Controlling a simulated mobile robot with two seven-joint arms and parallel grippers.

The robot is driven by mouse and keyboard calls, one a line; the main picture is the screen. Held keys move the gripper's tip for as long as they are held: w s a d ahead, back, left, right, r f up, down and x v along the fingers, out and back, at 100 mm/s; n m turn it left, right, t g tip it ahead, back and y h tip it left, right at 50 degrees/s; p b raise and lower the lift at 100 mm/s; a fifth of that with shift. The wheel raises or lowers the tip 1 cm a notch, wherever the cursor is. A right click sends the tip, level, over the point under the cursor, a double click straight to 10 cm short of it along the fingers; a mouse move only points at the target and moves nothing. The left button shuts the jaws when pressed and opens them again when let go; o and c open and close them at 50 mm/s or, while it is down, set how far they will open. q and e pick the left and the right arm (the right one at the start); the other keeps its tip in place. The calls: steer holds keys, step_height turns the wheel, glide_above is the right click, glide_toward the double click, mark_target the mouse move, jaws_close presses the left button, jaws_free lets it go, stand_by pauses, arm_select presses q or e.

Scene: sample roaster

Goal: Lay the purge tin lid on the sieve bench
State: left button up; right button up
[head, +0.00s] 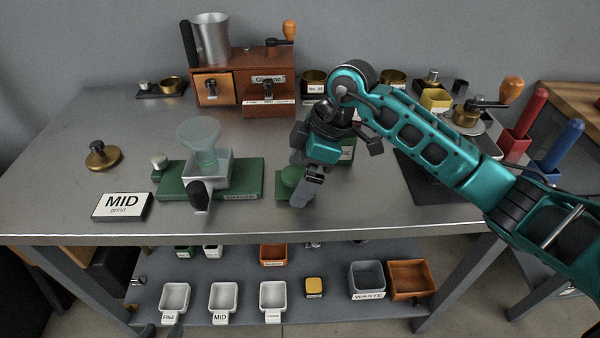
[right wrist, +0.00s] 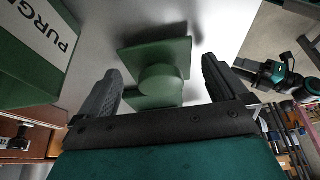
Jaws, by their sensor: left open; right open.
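The purge tin lid (head: 288,200) is a green square plate with a round green knob. It lies on the steel bench (head: 240,218) near the front edge, and also shows in the right wrist view (right wrist: 178,52). My right gripper (head: 306,197) is open at the lid, partly covering it in the head view. In the right wrist view its fingers (right wrist: 160,92) stand apart on either side of the knob, not closed on it. The green purge tin (head: 347,151) stands just behind, mostly hidden by my arm.
A green shaker base (head: 250,178) with a glass funnel (head: 200,140) stands left of the lid. A MID grind sign (head: 122,207) and a brass tamper (head: 102,155) are further left. A wooden grinder (head: 262,82) stands behind.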

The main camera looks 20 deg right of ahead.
arm_select(q)
steer(key=shift+s+a+r+p, duration=0.25)
steer(key=shift+a+p, duration=0.05)
steer(key=shift+p, duration=0.5)
arm_select(e)
steer(key=v, duration=1.1)
steer(key=shift+r, duration=0.4)
steer(key=shift+s+d, duration=0.1)
steer(key=shift+d, duration=0.05)
